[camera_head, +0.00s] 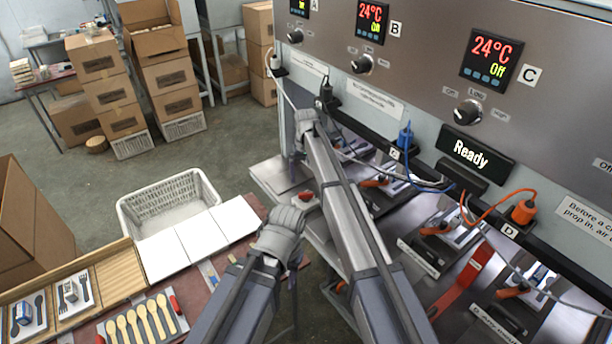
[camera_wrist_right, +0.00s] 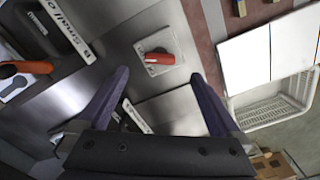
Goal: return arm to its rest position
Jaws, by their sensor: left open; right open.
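My right arm reaches forward over the steel bench of the press (camera_head: 262,180). My right gripper (camera_head: 300,145) is at the far end of it, above the bench. In the right wrist view its two dark fingers (camera_wrist_right: 162,82) stand wide apart with nothing between them. A small plate with a red knob (camera_wrist_right: 160,59) lies on the metal beyond the fingertips; the red knob also shows in the head view (camera_head: 305,196). My left gripper (camera_head: 292,262) hangs between the side table and the bench, open, with no object visible in it. Its fingers are partly hidden by its wrist.
The press panel (camera_head: 430,60) rises along the right, with a Ready display (camera_head: 470,155) and blue and orange cables. A white basket (camera_head: 165,200), white sheets (camera_head: 163,254) and a tray of wooden spoons (camera_head: 140,322) are at the left. Open floor lies behind.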

